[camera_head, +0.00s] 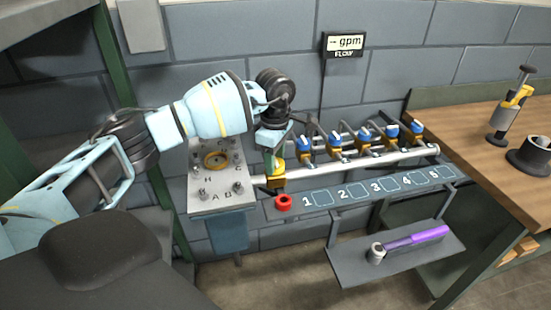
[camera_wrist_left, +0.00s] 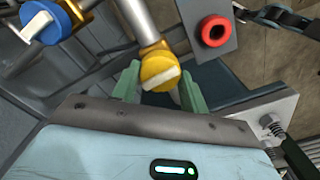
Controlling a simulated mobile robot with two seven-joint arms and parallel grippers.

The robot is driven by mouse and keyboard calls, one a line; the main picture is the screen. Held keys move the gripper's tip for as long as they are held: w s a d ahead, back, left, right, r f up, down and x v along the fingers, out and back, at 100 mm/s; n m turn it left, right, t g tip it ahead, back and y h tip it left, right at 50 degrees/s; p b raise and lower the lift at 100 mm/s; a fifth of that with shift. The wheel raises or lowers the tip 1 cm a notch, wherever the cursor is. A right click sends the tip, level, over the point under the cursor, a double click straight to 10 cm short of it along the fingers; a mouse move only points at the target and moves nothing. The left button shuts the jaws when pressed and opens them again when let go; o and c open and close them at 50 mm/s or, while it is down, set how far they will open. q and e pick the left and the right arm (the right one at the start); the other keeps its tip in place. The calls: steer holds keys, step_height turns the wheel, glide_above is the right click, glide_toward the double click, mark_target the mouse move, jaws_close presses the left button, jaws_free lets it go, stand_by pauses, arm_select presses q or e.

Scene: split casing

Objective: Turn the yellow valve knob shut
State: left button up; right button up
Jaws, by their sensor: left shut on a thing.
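The yellow valve knob (camera_head: 278,166) sits at the left end of a silver pipe, partly hidden by my left gripper (camera_head: 270,153). In the left wrist view the yellow knob (camera_wrist_left: 160,70), with a pale bar across its face, lies between the two green fingers of my left gripper (camera_wrist_left: 159,88). The gripper is shut on the knob, one finger on each side. My right gripper is not in view.
Several blue-handled valves (camera_head: 365,142) line the pipe to the right. A red ring (camera_head: 283,202) is on the numbered shelf (camera_head: 263,208) below. A lettered panel (camera_head: 216,198) stands close on the left. A lower tray (camera_head: 350,268) holds a purple-handled tool (camera_head: 415,239).

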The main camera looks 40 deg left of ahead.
arm_select(q)
steer(key=shift+r+m, duration=0.1)
steer(key=shift+m, duration=0.4)
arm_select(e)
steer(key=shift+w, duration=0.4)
arm_select(q)
steer(key=o, duration=1)
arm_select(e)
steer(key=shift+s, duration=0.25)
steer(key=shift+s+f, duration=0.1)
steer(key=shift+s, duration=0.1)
arm_select(q)
steer(key=shift+r, duration=0.3)
step_height(320, 180, up, 6)
steer(key=shift+r, duration=0.6)
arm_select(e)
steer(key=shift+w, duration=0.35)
